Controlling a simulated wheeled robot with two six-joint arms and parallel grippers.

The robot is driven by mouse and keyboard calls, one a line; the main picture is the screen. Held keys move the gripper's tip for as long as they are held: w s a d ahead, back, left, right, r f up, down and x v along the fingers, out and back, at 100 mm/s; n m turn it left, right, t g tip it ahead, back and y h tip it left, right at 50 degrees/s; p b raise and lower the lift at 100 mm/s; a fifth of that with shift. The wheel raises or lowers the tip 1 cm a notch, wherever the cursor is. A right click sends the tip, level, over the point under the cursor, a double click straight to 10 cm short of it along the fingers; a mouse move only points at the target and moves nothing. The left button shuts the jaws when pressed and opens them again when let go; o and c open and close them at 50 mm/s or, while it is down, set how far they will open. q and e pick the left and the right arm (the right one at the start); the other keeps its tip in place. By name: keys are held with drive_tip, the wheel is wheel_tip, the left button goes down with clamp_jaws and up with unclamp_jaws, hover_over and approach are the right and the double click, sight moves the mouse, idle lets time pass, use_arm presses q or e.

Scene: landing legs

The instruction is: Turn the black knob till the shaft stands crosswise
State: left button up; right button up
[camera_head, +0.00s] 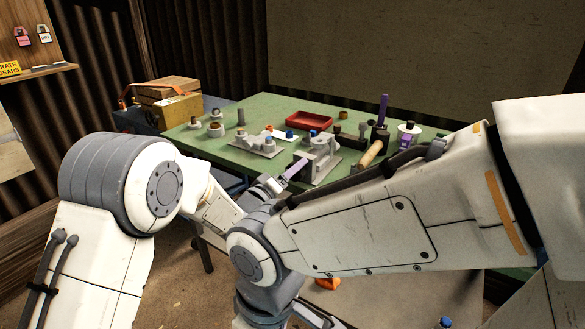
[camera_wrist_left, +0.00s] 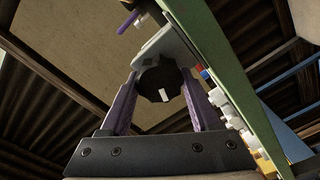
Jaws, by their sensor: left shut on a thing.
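The black knob (camera_wrist_left: 160,80) sits between the two purple fingers of my left gripper (camera_wrist_left: 162,92) in the left wrist view. It has a small white mark on its face, and the fingers are shut on its sides. A grey metal bracket (camera_wrist_left: 167,47) lies just behind the knob. In the head view my left gripper (camera_head: 292,172) reaches the grey fixture (camera_head: 322,165) at the near edge of the table. The knob is not clear there, and I cannot make out how the shaft stands. My right gripper is not in view.
The green table (camera_head: 200,140) holds a red tray (camera_head: 309,121), a grey plate with small parts (camera_head: 255,146) and a wooden-handled tool (camera_head: 371,153). Several small parts stand at its left. A cardboard box (camera_head: 170,103) is beyond the table's left end. My arm covers the near right side.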

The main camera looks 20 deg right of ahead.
use_arm(q)
drive_tip(key=shift+s+d+n+p, duration=0.15)
drive_tip(key=shift+n+p, duration=0.5)
drive_tip(key=shift+n, duration=1.25)
drive_tip(key=o, duration=1.4)
drive_tip(key=shift+d, duration=0.1)
drive_tip(key=shift+c, duration=0.2)
drive_tip(key=shift+a, duration=0.2)
drive_tip(key=shift+a, duration=0.2)
drive_tip(key=v, duration=1)
